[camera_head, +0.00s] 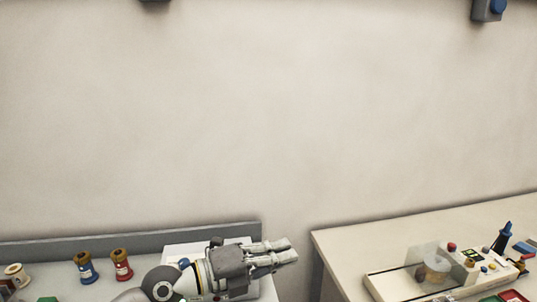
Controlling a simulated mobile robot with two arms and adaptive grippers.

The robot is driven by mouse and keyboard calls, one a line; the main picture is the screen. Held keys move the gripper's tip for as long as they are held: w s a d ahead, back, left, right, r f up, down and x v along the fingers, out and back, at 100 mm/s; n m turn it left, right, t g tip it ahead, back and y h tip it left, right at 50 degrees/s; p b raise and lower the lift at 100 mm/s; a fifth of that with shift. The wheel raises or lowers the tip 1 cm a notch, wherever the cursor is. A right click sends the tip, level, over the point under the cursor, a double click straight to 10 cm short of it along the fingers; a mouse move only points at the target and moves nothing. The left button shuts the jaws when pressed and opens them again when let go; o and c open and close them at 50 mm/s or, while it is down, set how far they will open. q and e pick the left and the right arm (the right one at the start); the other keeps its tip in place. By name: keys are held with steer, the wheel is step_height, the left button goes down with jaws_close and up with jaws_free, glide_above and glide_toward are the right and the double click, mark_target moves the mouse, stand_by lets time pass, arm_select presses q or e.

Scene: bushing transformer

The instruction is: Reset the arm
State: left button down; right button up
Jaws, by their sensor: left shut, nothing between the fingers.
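My left gripper (284,252) shows at the bottom middle of the head view, its fingers pointing right and close together with nothing between them. It is in front of the right end of the left bench and reaches toward the gap between the two benches. My left arm comes in from the lower left behind it. My right gripper does not show.
The left bench has a grey back ledge (120,242), a blue spool-like part (86,268), a red one (121,265) and a cream one (15,274). A white box (184,251) is partly behind my gripper. The right bench (345,245) carries a cream device (398,283).

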arm_select(q)
steer(key=a+r+n+t+y, duration=0.3)
steer(key=a+n+t+y, duration=0.45)
steer(key=n+t, duration=0.8)
steer(key=s+a+f+n+g+y, duration=0.3)
steer(key=a+f+n+g+y, duration=0.15)
steer(key=a+f+n, duration=0.35)
steer(key=s+a+f+n+g+y, duration=0.2)
steer(key=a+f+n+g+y, duration=0.35)
steer(key=f, duration=0.55)
steer(key=s+a+f+n+g+h, duration=0.1)
steer(key=s+f+g, duration=0.4)
steer(key=s+f, duration=0.5)
steer(key=s+a+f+n+g, duration=0.15)
steer(key=s+f+g, duration=0.4)
steer(key=s, duration=0.85)
step_height(320, 180, down, 33)
steer(key=s+b, duration=0.2)
steer(key=b, duration=0.4)
steer(key=s+a+f+g+b, duration=0.1)
steer(key=s+f+b, duration=0.3)
steer(key=s+f, duration=1.1)
step_height(320, 180, down, 4)
steer(key=shift+s+a+r, duration=0.15)
steer(key=shift+s+a, duration=0.1)
steer(key=shift+a, duration=0.45)
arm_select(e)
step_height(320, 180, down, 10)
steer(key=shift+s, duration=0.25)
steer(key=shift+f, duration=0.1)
